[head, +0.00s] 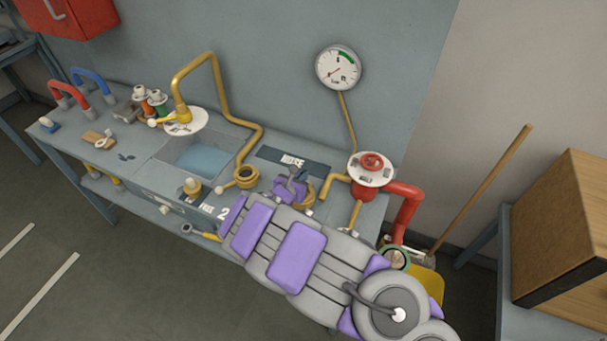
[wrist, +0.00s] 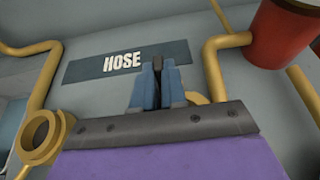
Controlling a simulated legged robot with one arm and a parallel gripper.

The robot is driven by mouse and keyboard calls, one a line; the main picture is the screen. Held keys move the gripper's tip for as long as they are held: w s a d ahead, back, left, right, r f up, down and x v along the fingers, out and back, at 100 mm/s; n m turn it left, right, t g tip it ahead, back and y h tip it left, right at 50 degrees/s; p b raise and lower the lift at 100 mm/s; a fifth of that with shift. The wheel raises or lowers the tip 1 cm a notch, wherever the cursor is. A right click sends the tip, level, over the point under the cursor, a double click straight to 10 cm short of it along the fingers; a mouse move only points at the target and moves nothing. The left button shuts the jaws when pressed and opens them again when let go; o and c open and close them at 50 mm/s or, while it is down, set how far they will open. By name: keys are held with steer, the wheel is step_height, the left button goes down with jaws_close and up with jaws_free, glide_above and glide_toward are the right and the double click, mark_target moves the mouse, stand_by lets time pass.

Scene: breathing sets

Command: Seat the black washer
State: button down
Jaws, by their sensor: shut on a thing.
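My gripper (head: 292,176) is over the right part of the bench, in front of the HOSE label. In the wrist view its two blue-grey fingers (wrist: 156,75) are close together. A small dark piece, which looks like the black washer (wrist: 156,61), shows edge-on between the fingertips. The washer cannot be made out in the head view. A brass ring fitting (head: 246,177) with an open mouth stands left of my gripper; it also shows in the wrist view (wrist: 42,137). Another brass part (wrist: 196,98) is partly hidden behind the fingers.
A red valve with a white disc (head: 371,168) and red pipe (head: 405,205) stand at right. A water basin (head: 203,160) and yellow pipe (head: 221,85) are left. A broom (head: 485,185) leans at right.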

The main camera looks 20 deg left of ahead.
steer(key=shift+f, duration=0.3)
steer(key=shift+d, duration=0.35)
steer(key=shift+d+r, duration=0.2)
steer(key=shift+d, duration=0.35)
steer(key=shift+d+r, duration=0.15)
steer(key=shift+d, duration=0.4)
steer(key=shift+a+f, duration=0.15)
steer(key=shift+a, duration=0.55)
steer(key=shift+a+f, duration=0.15)
steer(key=shift+a, duration=0.55)
steer(key=shift+d+r, duration=0.2)
steer(key=shift+d, duration=0.5)
steer(key=shift+a+f, duration=0.2)
steer(key=shift+a, duration=0.35)
steer(key=shift+d, duration=0.1)
